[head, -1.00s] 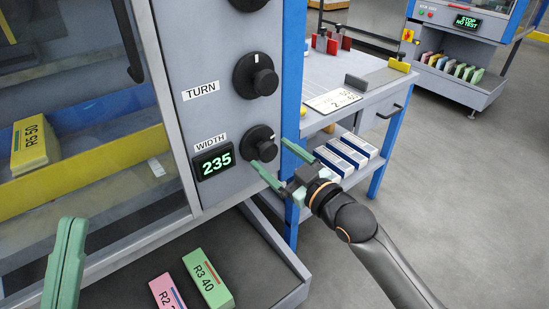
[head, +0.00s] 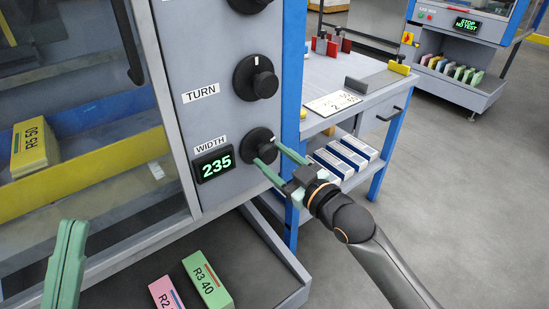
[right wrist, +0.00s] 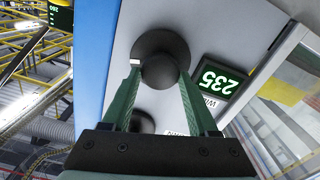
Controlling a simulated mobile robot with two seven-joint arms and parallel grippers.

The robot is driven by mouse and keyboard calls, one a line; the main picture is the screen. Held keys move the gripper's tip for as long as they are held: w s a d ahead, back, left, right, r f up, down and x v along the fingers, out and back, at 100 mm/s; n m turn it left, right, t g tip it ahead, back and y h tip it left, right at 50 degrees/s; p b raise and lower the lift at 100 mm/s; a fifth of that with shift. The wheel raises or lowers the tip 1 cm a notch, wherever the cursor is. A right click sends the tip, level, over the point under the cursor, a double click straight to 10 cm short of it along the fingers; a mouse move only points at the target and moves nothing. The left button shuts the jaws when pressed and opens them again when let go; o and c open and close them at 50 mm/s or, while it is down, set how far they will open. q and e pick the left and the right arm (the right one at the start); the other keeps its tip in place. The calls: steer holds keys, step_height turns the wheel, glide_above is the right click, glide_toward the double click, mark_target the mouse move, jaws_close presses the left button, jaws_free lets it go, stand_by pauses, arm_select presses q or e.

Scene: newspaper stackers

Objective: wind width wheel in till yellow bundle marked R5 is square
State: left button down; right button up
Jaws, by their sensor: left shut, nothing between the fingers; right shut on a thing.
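The black width wheel (head: 260,146) sits on the grey panel beside its WIDTH label, with a green readout (head: 214,163) showing 235. My right gripper (head: 272,156) has its green fingers on either side of the wheel's knob and is shut on it. The right wrist view shows the knob (right wrist: 160,70) between the fingertips. The yellow bundle marked R5 50 (head: 35,145) lies behind the glass at the left, in a bay with a yellow rail (head: 85,183). My left gripper (head: 70,225) is shut and empty at the lower left.
The TURN knob (head: 256,78) is just above the width wheel. A green R3 40 bundle (head: 207,280) and a pink R2 bundle (head: 166,294) lie in the tray below. A side table (head: 375,85) stands close behind my right gripper.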

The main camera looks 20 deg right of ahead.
steer(key=shift+c, duration=1.1)
